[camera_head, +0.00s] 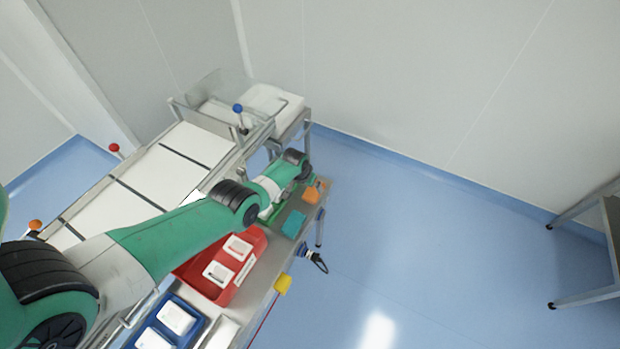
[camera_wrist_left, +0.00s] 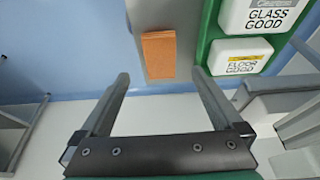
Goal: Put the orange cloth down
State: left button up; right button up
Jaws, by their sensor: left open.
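The orange cloth (camera_head: 311,196) is a small folded rectangle on the grey ledge near the far end of the table. In the left wrist view the orange cloth (camera_wrist_left: 158,55) lies flat beyond the fingertips, between them in the picture and not in their grip. My left gripper (camera_wrist_left: 160,76) is open and empty, its two fingers well apart. In the head view my left arm reaches across to the table's far end, and its fingers are hard to make out there.
A green tray (camera_wrist_left: 205,50) with white labelled bottles sits beside the cloth. A teal cloth (camera_head: 293,224), a yellow cloth (camera_head: 283,284), a red bin (camera_head: 262,246) and a blue bin (camera_head: 195,330) line the table. Blue floor (camera_head: 420,240) lies open to the right.

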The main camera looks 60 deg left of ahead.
notch_tip(320, 180, up, 4)
jog(key=shift+f+p, duration=0.15)
jog(key=shift+p, duration=0.95)
